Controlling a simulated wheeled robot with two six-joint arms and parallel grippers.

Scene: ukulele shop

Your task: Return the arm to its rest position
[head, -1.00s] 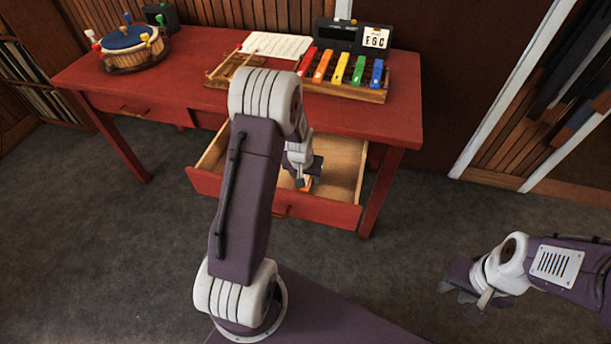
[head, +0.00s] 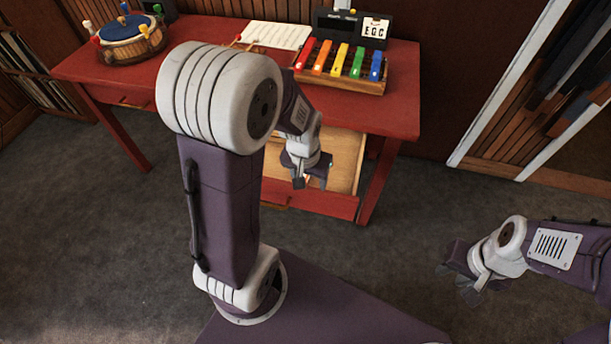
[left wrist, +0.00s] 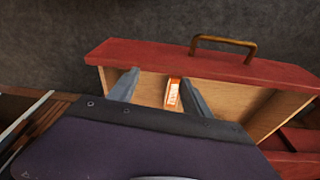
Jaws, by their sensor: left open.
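My left gripper (head: 310,184) is above the open drawer (head: 325,202) of the red table. In the left wrist view its two fingers (left wrist: 158,92) are apart with nothing held between them. An orange block (left wrist: 173,93) with pale markings lies in the drawer (left wrist: 215,63) and shows between the fingers, below them. In the head view my left arm hides much of the drawer, and the block is barely visible there. My right gripper (head: 462,278) hangs over the floor at the right, empty as far as I see; its jaw opening is unclear.
The red table (head: 403,110) carries a rack of coloured bars (head: 338,62), a white sheet (head: 275,35), a dark device with an EGC card (head: 374,28) and a blue-topped drum (head: 128,40). Grey carpet (head: 405,215) is clear between the table and my right arm.

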